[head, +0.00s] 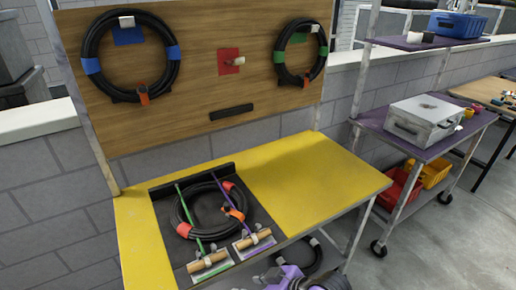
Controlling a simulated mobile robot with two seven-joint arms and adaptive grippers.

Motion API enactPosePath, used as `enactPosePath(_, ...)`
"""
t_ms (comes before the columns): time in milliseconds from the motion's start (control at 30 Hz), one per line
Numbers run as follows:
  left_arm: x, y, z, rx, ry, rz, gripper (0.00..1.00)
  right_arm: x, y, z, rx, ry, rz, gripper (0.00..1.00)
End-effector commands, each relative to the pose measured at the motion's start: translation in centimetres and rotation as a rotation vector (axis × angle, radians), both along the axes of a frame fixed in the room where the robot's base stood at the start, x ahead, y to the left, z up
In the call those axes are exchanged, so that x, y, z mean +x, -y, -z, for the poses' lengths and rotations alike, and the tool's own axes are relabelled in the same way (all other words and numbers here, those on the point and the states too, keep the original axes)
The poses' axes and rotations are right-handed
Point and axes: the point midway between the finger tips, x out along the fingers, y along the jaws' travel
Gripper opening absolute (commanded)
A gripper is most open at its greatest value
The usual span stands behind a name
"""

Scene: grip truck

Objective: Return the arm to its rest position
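Neither of my grippers can be made out in the head view, and no arm of mine clearly reaches over the table. The yellow-topped worktable (315,170) stands in the middle with a dark tray area (165,215) on its left part. On it lie a black cable coil (178,212) with red and orange bands and two scraper-like tools, one with a green shaft (190,215) and one with a purple shaft (224,197). Nothing of mine is seen touching them.
A wooden board (190,85) behind carries a larger coil (87,50) and a smaller coil (281,55). A shelf cart (375,122) at right holds a metal case (425,118). A purple-grey object (295,280), partly cut off, shows below the table. The yellow top's right side is clear.

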Motion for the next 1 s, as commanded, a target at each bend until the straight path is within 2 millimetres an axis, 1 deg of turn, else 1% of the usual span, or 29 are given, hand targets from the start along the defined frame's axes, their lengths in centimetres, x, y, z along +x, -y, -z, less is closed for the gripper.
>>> enactPosePath(33,-0.4,0.0,0.2,-0.001,-0.007,-0.001,0.0,-1.1,1.3,2.0,0.027,-0.024,0.11,0.43)
enactPosePath(67,-0.5,0.0,0.2,0.0,-0.01,-0.001,0.0,-1.5,2.2,2.9,0.038,-0.027,0.175,0.43)
enactPosePath(100,-0.6,0.0,0.2,0.0,-0.011,-0.001,0.0,-2.2,3.5,4.3,0.05,-0.033,0.261,0.43)
enactPosePath(167,-0.6,0.0,0.3,0.0,-0.012,0.001,0.0,-3.6,5.9,6.2,0.057,-0.039,0.388,0.43)
enactPosePath(200,-0.6,0.0,0.2,-0.001,-0.012,0.001,0.0,-4.8,7.5,7.5,0.059,-0.042,0.471,0.43)
enactPosePath(267,-0.6,0.1,0.2,-0.002,-0.012,0.003,0.0,-6.9,10.1,9.2,0.05,-0.045,0.587,0.43)
enactPosePath(300,-0.6,0.1,0.3,-0.002,-0.012,0.005,0.0,-8.4,11.8,10.2,0.043,-0.044,0.658,0.43)
enactPosePath(367,-0.5,0.2,0.3,-0.003,-0.013,0.006,0.0,-10.9,14.2,11.5,0.024,-0.04,0.75,0.43)
enactPosePath(400,-0.5,0.2,0.3,-0.002,-0.014,0.007,0.0,-12.4,15.6,12.1,0.011,-0.038,0.801,0.43)
enactPosePath(500,-0.6,0.2,0.3,-0.002,-0.016,0.008,0.0,-15.8,18.3,13.1,-0.023,-0.028,0.892,0.43)
enactPosePath(600,-0.7,0.3,0.4,-0.004,-0.019,0.01,0.0,-17.8,19.8,13.5,-0.044,-0.022,0.94,0.43)
enactPosePath(700,-0.7,0.3,0.5,-0.004,-0.022,0.01,0.0,-18.5,20.4,13.6,-0.052,-0.017,0.958,0.43)
enactPosePath(1000,-0.7,0.4,0.6,-0.004,-0.022,0.01,0.0,-18.6,20.4,13.7,-0.054,-0.017,0.957,0.43)
